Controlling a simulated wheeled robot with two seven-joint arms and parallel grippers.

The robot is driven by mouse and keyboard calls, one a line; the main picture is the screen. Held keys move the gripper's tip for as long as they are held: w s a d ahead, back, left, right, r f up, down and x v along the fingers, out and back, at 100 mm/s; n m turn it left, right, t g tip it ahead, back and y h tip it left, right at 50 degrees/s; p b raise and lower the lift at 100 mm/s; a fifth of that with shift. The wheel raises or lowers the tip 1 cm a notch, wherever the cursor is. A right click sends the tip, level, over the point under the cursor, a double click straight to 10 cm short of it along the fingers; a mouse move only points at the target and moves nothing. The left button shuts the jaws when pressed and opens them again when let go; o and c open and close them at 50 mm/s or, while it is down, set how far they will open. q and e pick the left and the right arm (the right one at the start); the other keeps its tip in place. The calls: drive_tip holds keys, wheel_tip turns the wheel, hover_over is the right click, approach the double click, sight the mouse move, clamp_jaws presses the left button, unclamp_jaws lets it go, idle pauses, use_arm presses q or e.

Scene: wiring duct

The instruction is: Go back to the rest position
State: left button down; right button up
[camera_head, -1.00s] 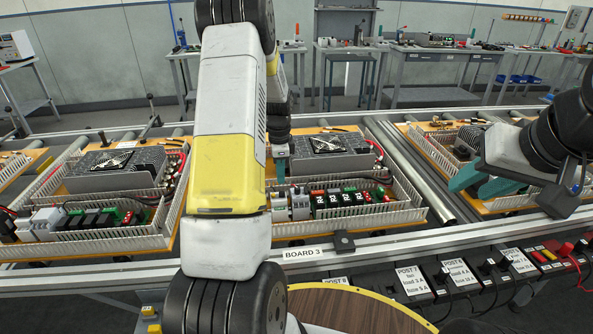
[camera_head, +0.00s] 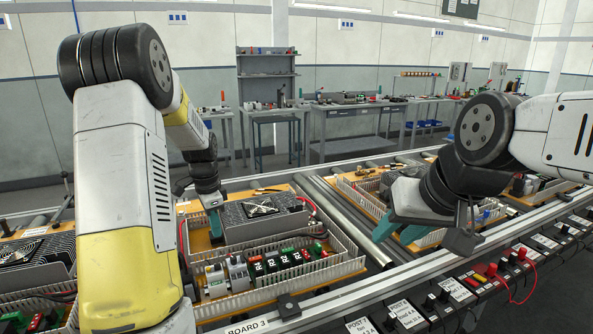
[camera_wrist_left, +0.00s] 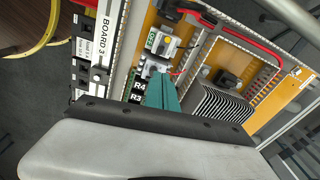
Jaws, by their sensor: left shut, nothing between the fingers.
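My left gripper (camera_head: 214,224) hangs over the left part of the board 3 tray, beside the grey finned box (camera_head: 262,220). Its teal fingers are together and empty, and they also show in the left wrist view (camera_wrist_left: 162,93) above the board's parts. Whether the fingertips touch anything I cannot tell. My right gripper (camera_head: 398,230) is over the rail and the near left edge of the right-hand board, its two teal fingers apart with nothing seen between them. My left arm covers much of the left board.
The BOARD 3 label (camera_head: 248,327) is on the front rail. White slotted ducts (camera_head: 345,262) edge the board. Metal rollers (camera_head: 335,215) lie between the boards. A row of black posts (camera_head: 440,300) with a red lead (camera_head: 525,285) runs along the front right. Workbenches (camera_head: 345,125) stand behind.

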use_arm(q)
drive_tip(key=s+d+r+n+t+h, duration=0.1)
drive_tip(key=s+d+r+n, duration=0.15)
drive_tip(key=s+r, duration=0.35)
drive_tip(key=s+d+r+n+t, duration=0.2)
drive_tip(key=s+d+r, duration=0.2)
drive_tip(key=r, duration=0.3)
drive_tip(key=s+d+r+n+t, duration=0.1)
drive_tip(key=s+d+r+n, duration=0.1)
drive_tip(key=s, duration=0.5)
drive_tip(key=s+d+r+n+t+h, duration=0.1)
drive_tip(key=s+d+n, duration=0.3)
drive_tip(key=s, duration=0.4)
drive_tip(key=shift+s+r, duration=0.3)
drive_tip(key=shift+r, duration=0.6)
